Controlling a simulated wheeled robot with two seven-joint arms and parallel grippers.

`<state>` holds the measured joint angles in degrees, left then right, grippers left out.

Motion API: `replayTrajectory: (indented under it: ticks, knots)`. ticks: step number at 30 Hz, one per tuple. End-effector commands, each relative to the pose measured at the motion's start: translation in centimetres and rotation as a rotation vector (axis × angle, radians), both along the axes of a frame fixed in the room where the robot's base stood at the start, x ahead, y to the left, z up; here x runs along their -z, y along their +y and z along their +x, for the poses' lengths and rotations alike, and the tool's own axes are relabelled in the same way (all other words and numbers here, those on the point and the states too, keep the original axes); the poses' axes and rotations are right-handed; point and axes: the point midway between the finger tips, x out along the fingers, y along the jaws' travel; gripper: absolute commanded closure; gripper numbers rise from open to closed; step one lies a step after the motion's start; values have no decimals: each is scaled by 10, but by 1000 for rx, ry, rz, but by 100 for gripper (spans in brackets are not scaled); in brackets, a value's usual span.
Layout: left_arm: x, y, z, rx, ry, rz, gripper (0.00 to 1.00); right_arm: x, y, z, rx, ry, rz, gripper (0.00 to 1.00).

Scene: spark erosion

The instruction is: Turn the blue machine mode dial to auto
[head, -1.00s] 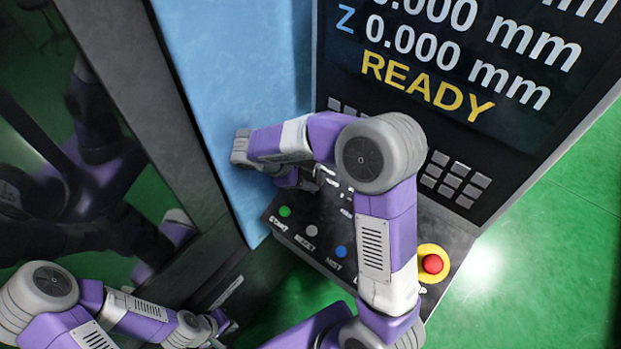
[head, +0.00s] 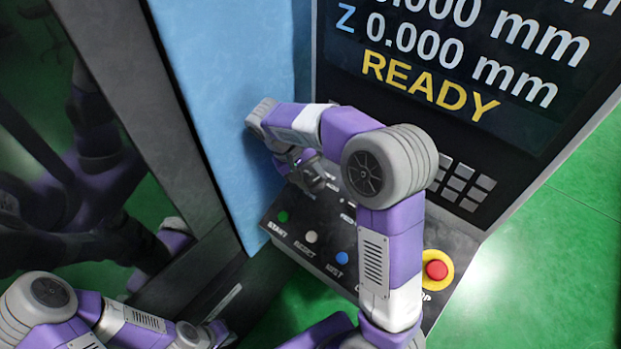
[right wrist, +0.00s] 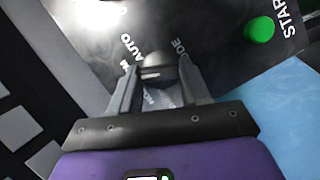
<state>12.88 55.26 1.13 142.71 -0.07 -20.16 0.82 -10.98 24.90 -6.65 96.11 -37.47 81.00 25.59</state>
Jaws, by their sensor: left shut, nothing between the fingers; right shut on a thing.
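The mode dial (right wrist: 158,68) is a dark rounded knob on the sloping black control panel (head: 330,235). In the right wrist view it sits between the two fingers of my right gripper (right wrist: 160,78), which is shut on it. AUTO and part of the word MODE are printed around it; which mark the dial points to is not clear. In the head view my right gripper (head: 308,172) is over the panel's upper left part, and it and my arm hide the dial. My left gripper (head: 218,333) is shut and empty at the lower left, away from the panel.
The panel also carries a green START button (head: 283,216), a white RESET button (head: 312,237), a blue button (head: 342,257) and a red emergency stop (head: 437,270). The screen (head: 440,60) reads READY. A blue machine wall (head: 220,110) stands close left of my right wrist.

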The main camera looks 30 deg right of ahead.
Motion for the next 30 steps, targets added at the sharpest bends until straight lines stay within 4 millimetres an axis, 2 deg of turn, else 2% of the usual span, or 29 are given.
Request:
replayTrajectory:
  ticks: [18, 30]
  knots:
    - [17, 0, 0, 0, 0, 0, 100, 2, -4, -2, 504, -211, 91, 84]
    - [23, 0, 0, 0, 0, 0, 100, 3, -4, -4, 682, -284, 121, 84]
